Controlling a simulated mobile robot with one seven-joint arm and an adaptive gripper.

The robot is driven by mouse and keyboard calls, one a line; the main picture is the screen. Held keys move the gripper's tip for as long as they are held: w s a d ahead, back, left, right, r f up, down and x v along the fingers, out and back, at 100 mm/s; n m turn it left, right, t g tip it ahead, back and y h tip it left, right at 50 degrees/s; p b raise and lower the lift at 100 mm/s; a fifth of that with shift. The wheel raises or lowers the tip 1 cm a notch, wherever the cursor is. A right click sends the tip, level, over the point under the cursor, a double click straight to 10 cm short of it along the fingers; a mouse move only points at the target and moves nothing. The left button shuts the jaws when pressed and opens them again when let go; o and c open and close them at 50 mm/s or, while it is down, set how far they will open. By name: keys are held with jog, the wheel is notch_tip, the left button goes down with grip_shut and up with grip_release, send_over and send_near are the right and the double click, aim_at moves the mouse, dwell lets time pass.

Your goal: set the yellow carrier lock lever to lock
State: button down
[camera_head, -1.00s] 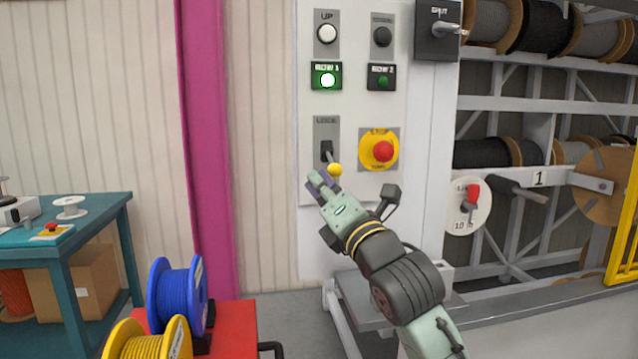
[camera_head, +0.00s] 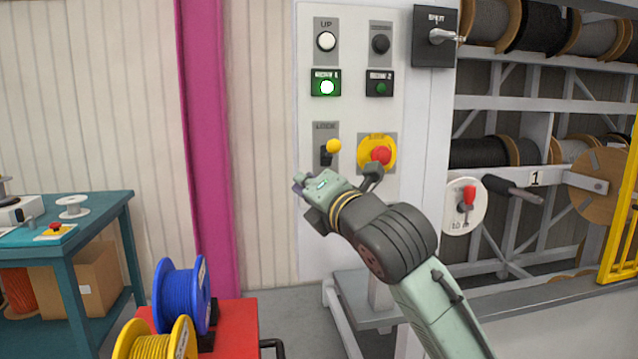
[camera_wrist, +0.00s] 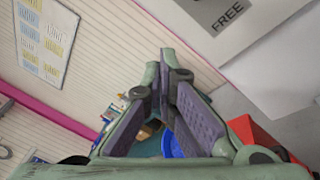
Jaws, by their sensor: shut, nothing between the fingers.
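The yellow-knobbed lever (camera_head: 333,146) sits on its grey plate on the white panel, under a label that reads LOCK. Its knob is tilted up, near that label. My gripper (camera_head: 299,184) is below and left of the lever, apart from it, pointing left. In the wrist view my gripper (camera_wrist: 166,80) is shut with nothing between the fingers. The lever is out of the wrist view, which shows the plate's FREE label (camera_wrist: 228,15) at the top. The plate's lower part is hidden behind my gripper in the head view.
A red stop button on yellow (camera_head: 381,155) sits right of the lever, close to my wrist. Lit and unlit buttons (camera_head: 327,87) are above. A red-handled disc (camera_head: 465,207) is at right. Blue and yellow reels (camera_head: 180,298) stand at lower left. Space left of the panel is free.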

jog(key=s+d+r+b, duration=0.1)
jog(key=s+d, duration=0.3)
jog(key=s, duration=0.4)
jog(key=shift+s+r, duration=0.4)
jog(key=shift+r, duration=0.35)
jog(key=shift+d, duration=0.1)
